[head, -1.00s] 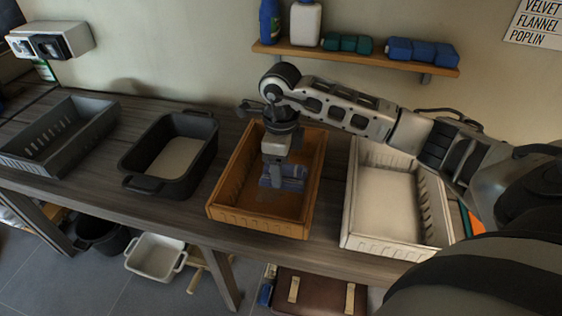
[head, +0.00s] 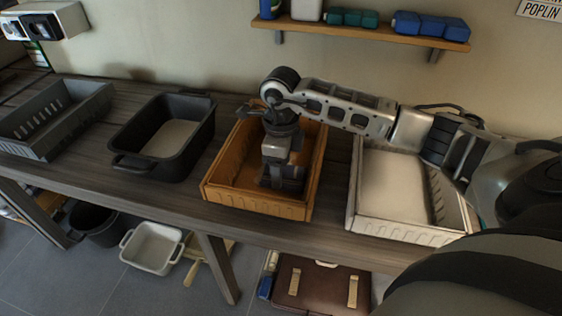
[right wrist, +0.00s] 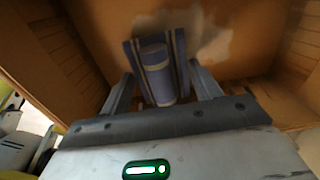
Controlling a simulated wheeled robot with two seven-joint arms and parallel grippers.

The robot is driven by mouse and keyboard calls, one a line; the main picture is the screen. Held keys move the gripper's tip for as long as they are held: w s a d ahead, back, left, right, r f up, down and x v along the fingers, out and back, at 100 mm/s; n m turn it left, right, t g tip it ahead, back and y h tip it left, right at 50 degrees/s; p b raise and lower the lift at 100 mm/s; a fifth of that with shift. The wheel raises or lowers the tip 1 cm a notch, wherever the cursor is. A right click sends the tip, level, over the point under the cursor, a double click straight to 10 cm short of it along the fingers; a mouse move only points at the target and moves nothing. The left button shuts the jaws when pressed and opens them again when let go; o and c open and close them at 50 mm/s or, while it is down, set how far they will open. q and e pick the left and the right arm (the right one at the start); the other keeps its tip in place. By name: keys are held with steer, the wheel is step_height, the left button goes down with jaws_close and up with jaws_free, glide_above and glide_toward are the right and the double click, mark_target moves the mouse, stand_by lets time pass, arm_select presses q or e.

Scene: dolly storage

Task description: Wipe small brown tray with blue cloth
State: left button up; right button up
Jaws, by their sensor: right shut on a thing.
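The small brown tray (head: 222,192), orange-brown with upright walls, stands on the bench in the middle of the head view. My right gripper (head: 281,182) points down inside it, near the front right part. In the right wrist view the gripper (right wrist: 160,88) is shut on the blue cloth (right wrist: 154,70), a folded bundle with lighter stripes between its fingers. The tray floor (right wrist: 105,40) shows a pale, uneven patch (right wrist: 205,42) beside the cloth. I cannot tell whether the cloth touches the floor. My left gripper is not in view.
A white tray (head: 352,200) stands right of the brown one. A black tub (head: 140,162) and a grey crate (head: 40,150) stand to the left. A wall shelf (head: 350,32) holds blue and teal bundles above. Narrow bench strips separate the containers.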

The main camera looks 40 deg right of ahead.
steer(key=w+d+b, duration=0.1)
steer(key=w+d, duration=0.1)
steer(key=w+d+b, duration=0.1)
steer(key=w+d, duration=0.1)
steer(key=shift+d, duration=0.25)
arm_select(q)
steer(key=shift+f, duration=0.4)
arm_select(e)
steer(key=shift+w+d+r, duration=0.15)
steer(key=shift+w+d, duration=0.3)
steer(key=shift+d, duration=0.15)
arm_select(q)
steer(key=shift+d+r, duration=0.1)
arm_select(e)
steer(key=shift+s+a+r, duration=0.1)
steer(key=shift+s+a, duration=0.3)
steer(key=shift+a, duration=0.05)
steer(key=shift+s+a+p, duration=0.65)
steer(key=shift+a, duration=0.1)
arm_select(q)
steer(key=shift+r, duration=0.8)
arm_select(e)
steer(key=shift+s+a, duration=0.2)
steer(key=shift+a, duration=0.05)
arm_select(q)
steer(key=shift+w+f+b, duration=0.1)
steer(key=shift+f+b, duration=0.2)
steer(key=shift+b, duration=0.05)
arm_select(e)
steer(key=shift+f, duration=0.7)
